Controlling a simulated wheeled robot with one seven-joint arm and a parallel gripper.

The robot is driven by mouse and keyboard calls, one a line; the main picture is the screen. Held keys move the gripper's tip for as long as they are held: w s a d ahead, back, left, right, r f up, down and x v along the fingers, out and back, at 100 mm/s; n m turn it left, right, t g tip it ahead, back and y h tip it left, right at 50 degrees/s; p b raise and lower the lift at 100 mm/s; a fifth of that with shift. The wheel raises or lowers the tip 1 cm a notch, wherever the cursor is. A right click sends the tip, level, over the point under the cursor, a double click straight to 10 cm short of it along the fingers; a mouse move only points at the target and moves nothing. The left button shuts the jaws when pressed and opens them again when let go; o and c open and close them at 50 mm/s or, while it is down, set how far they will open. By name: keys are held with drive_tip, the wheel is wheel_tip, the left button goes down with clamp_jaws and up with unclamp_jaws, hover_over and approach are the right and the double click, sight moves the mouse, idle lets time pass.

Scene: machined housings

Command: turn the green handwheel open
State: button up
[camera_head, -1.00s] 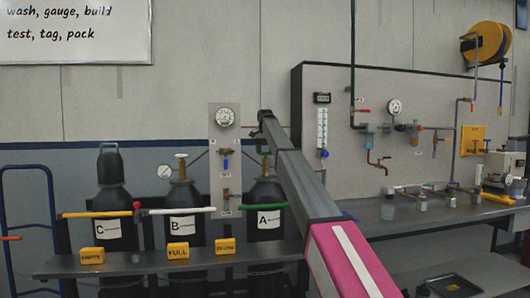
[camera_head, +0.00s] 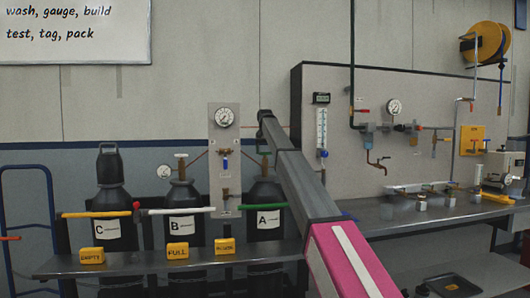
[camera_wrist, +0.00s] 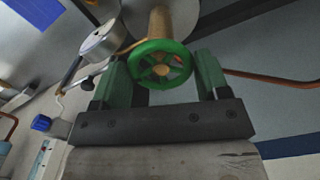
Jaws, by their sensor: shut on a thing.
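The green handwheel (camera_wrist: 146,48) is a spoked ring with a brass hub, on a brass-coloured valve stem in the wrist view. My gripper (camera_wrist: 161,64) is shut on it, with one finger on each side of the rim. In the head view the green of the handwheel area (camera_head: 262,149) shows above cylinder A (camera_head: 264,193), partly hidden by my arm. Which way the wheel has turned cannot be told.
A round gauge (camera_wrist: 101,42) sits close to the left finger in the wrist view. A copper pipe (camera_wrist: 275,80) runs to the right. Cylinders B (camera_head: 182,200) and C (camera_head: 112,202) stand left of A. A bench (camera_head: 440,214) is at the right.

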drive_tip(key=o, duration=0.9)
